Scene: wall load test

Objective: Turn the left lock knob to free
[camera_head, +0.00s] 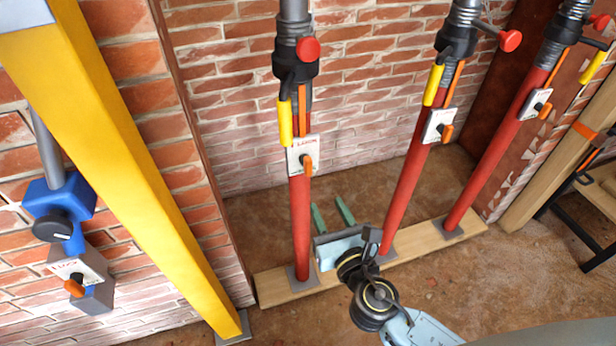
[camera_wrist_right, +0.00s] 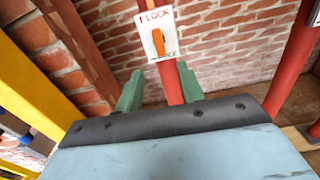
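Three red props each carry a white lock plate with an orange knob. The left prop's plate (camera_head: 293,160) holds a knob (camera_head: 308,165) whose handle points down in the head view. In the right wrist view this plate (camera_wrist_right: 144,20) reads LOCK at the top; lettering at its bottom is partly covered by the orange knob (camera_wrist_right: 158,42), which stands roughly upright. My right gripper (camera_head: 332,214) is low, in front of the left prop and below the knob. Its two green fingers (camera_wrist_right: 161,88) are apart, with nothing held between them. My left gripper is not in view.
The middle prop (camera_head: 407,190) and right prop (camera_head: 490,165) stand to the right on a wooden sole board (camera_head: 270,288). A yellow post (camera_head: 125,155) leans at left, near a blue unit (camera_head: 60,205) with its own orange knob (camera_head: 73,287). A brick wall (camera_head: 225,110) stands behind.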

